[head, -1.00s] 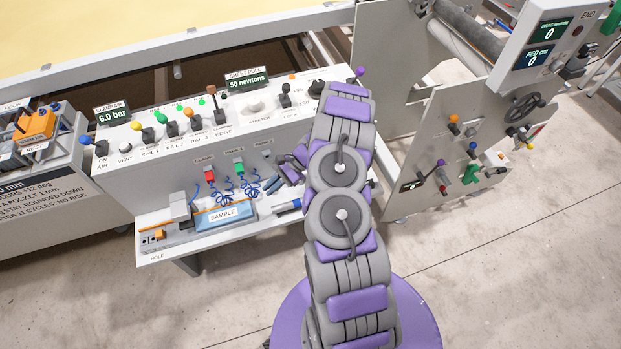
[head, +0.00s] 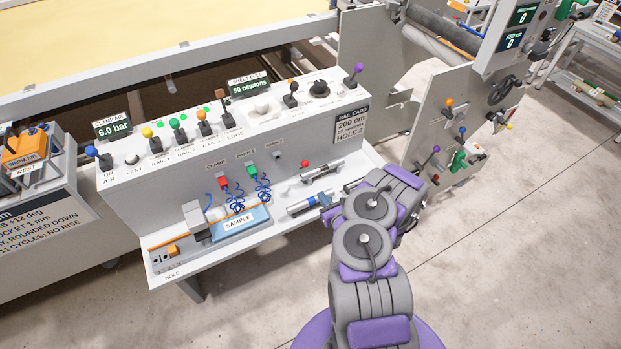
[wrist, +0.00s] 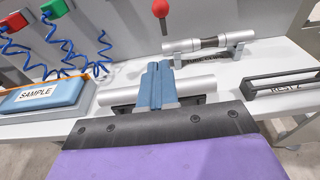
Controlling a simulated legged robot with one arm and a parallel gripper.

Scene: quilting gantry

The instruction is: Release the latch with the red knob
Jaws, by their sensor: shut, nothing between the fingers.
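The red knob (head: 305,163) is a small ball near the front panel of the white console, above its low shelf. In the wrist view the red knob (wrist: 161,8) sits at the top edge on a thin stem, behind the silver tubes. My gripper (wrist: 159,66) is shut and empty, its two blue-grey fingers side by side over the nearer silver tube. The fingertips point towards the red knob and are apart from it in the picture. In the head view my gripper (head: 326,200) is small and partly hidden by my arm, at the shelf's right part.
A nearer silver tube (wrist: 186,88) and a farther one on brackets (wrist: 209,44) lie on the shelf. A blue sample block (head: 241,218) and coiled blue hoses (head: 262,188) are to the left. A dark rest (wrist: 282,88) is right. Several levers line the console top.

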